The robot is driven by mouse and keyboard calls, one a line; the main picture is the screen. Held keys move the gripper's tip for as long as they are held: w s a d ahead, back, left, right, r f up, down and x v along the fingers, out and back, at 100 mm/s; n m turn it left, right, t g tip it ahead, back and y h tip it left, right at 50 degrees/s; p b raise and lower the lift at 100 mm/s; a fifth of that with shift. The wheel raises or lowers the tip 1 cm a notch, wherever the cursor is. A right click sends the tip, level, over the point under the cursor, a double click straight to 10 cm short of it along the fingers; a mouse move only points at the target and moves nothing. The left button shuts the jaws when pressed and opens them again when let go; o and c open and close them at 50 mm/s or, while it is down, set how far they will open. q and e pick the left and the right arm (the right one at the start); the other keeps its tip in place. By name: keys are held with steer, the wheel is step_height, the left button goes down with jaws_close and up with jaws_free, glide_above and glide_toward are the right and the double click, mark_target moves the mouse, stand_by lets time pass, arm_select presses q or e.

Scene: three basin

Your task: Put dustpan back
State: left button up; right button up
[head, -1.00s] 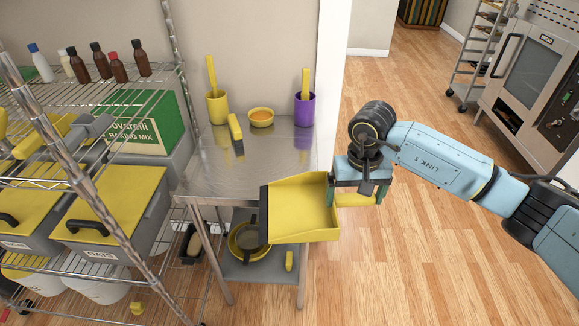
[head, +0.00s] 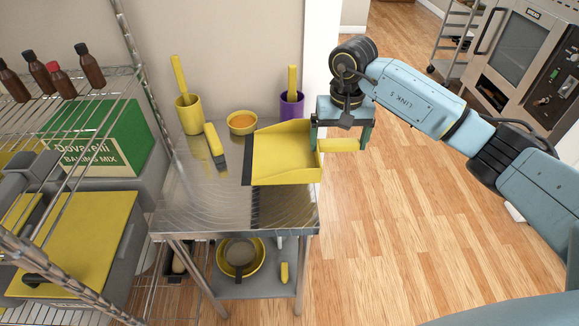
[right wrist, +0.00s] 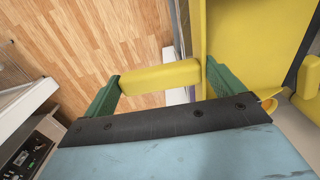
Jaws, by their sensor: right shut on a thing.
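The yellow dustpan (head: 285,153) with a dark front lip is over the right part of the steel table (head: 195,215). Its reflection shows on the tabletop below it, and it looks held above the surface. My right gripper (head: 342,145) is shut on the dustpan's handle at the table's right side. In the right wrist view the green fingers (right wrist: 160,84) close on both ends of the yellow handle (right wrist: 160,76), and the pan (right wrist: 250,50) extends beyond. My left gripper is not in view.
A wire shelf (head: 75,85) with bottles and bins stands left. The table's front left is clear.

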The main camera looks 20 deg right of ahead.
step_height(320, 180, down, 9)
steer(key=shift+s+f+b, duration=0.2)
steer(key=shift+s+b, duration=0.15)
steer(key=shift+s, duration=0.05)
steer(key=o, duration=1.1)
steer(key=shift+c, duration=0.2)
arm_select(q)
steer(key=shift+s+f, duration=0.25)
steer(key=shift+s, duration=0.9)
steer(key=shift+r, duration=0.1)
arm_select(e)
steer(key=shift+r, duration=0.1)
step_height(320, 180, up, 12)
steer(key=shift+r+p, duration=0.1)
steer(key=shift+p, duration=0.2)
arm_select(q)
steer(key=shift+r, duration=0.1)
